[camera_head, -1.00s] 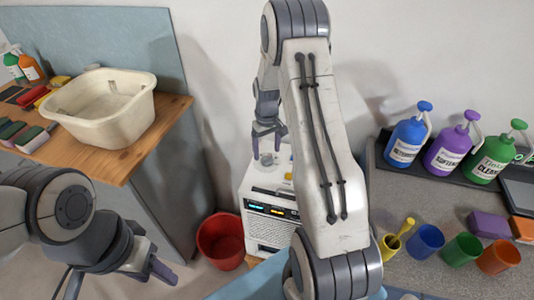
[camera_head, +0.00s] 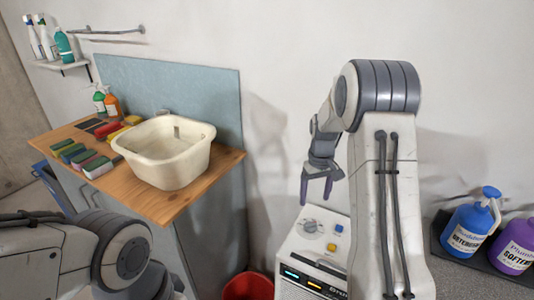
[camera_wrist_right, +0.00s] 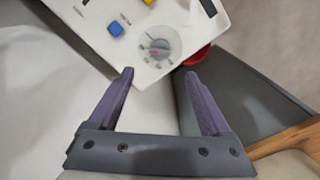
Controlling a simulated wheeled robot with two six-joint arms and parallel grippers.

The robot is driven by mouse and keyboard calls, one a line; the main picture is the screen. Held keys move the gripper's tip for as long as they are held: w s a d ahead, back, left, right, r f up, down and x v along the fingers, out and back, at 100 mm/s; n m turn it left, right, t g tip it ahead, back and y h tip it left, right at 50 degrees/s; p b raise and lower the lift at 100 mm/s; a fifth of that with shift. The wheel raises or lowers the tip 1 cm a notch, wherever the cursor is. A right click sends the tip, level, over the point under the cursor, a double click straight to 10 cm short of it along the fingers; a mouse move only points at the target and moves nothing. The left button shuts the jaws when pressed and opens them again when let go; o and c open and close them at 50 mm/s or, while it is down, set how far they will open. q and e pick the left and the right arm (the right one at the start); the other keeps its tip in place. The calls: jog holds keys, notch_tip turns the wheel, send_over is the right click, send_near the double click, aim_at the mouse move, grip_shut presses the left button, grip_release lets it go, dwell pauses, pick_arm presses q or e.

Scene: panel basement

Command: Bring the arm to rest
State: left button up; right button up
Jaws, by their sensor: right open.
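My right arm rises at the right of the head view and bends over. Its gripper (camera_head: 317,188) points down above the white machine's top panel (camera_head: 297,240). In the right wrist view the two purple fingers (camera_wrist_right: 160,105) stand apart with nothing between them. The panel's grey dial (camera_wrist_right: 155,46) and blue button (camera_wrist_right: 115,29) lie beyond the fingertips, which look clear of them. My left arm shows at the lower left of the head view; its gripper fingers are not visible.
A wooden counter (camera_head: 170,208) at the left carries a cream basin (camera_head: 170,172) and several sponges (camera_head: 75,155). A red bucket (camera_head: 248,287) stands on the floor beside the machine. Blue (camera_head: 470,228) and purple (camera_head: 515,248) bottles stand at the right. Bare wall lies behind my right arm.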

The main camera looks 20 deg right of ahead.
jog(key=s+a+r+n, duration=0.1)
jog(key=s+a+r, duration=0.15)
jog(key=a, duration=0.45)
jog(key=s+a+r+n, duration=0.1)
jog(key=s+a+r, duration=0.15)
jog(key=a, duration=0.45)
jog(key=s+a+r+n, duration=0.2)
jog(key=s+a, duration=0.1)
jog(key=a, duration=0.4)
jog(key=s+a+n, duration=0.1)
jog(key=s+a, duration=0.2)
jog(key=s, duration=0.3)
jog(key=s+a+n, duration=0.1)
jog(key=s+a, duration=0.1)
jog(key=s, duration=0.5)
jog(key=s+a+r+n+y, duration=0.1)
jog(key=s+a, duration=0.2)
jog(key=s, duration=0.4)
jog(key=shift+s+a+n, duration=0.15)
jog(key=shift+a+n, duration=0.15)
jog(key=shift+n, duration=0.1)
